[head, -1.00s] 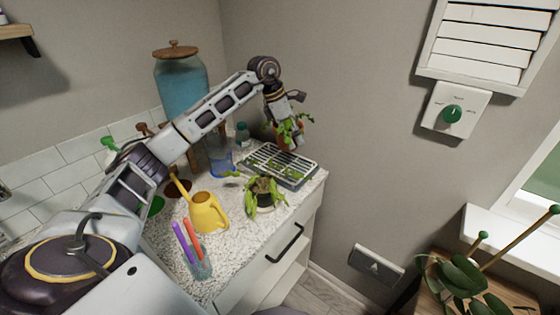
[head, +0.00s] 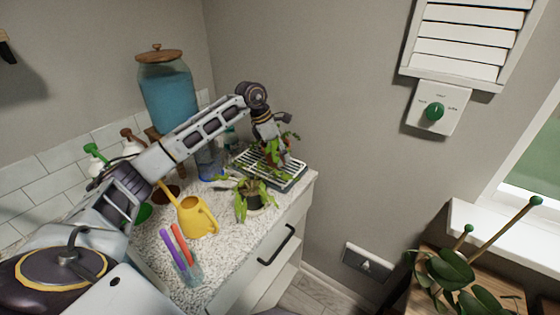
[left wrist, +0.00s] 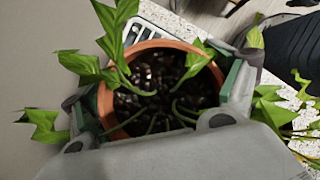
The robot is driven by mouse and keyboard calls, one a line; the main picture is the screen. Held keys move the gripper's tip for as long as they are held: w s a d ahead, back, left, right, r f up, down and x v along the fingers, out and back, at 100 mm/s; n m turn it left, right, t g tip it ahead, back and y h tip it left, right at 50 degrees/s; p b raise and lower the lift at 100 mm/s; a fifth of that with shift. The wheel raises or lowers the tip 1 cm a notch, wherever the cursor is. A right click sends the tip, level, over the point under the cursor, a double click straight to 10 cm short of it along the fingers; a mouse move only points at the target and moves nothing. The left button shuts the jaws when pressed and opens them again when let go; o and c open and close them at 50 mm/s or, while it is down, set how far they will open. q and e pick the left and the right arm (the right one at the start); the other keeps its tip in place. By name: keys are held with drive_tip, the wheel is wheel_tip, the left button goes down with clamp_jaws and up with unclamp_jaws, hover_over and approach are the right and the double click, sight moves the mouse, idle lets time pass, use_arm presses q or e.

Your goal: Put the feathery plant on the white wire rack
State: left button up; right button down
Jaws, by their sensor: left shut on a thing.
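My left gripper (head: 276,150) is shut on a leafy plant (head: 284,143) in a terracotta pot. In the left wrist view the fingers grip both sides of the pot (left wrist: 188,46), and jagged green leaves (left wrist: 117,18) spread over the rim around dark soil. The white wire rack (head: 293,172) lies on the counter in a grey tray. The held pot is over the rack, low and roughly upright; I cannot tell if it touches the bars. A bit of the rack (left wrist: 133,33) shows beyond the pot. My right gripper is out of view.
A second plant (head: 243,203) with long drooping leaves stands in front of the rack. A yellow watering can (head: 195,217), a pen cup (head: 188,270) and a blue-filled dispenser (head: 168,95) share the speckled counter (head: 225,255). Walls close in the back.

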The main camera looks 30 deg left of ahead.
use_arm(q)
drive_tip(key=shift+f, duration=0.1)
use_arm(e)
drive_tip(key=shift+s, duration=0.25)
use_arm(q)
drive_tip(key=shift+f, duration=0.3)
wheel_tip(320, 180, down, 2)
drive_tip(key=shift+f, duration=0.45)
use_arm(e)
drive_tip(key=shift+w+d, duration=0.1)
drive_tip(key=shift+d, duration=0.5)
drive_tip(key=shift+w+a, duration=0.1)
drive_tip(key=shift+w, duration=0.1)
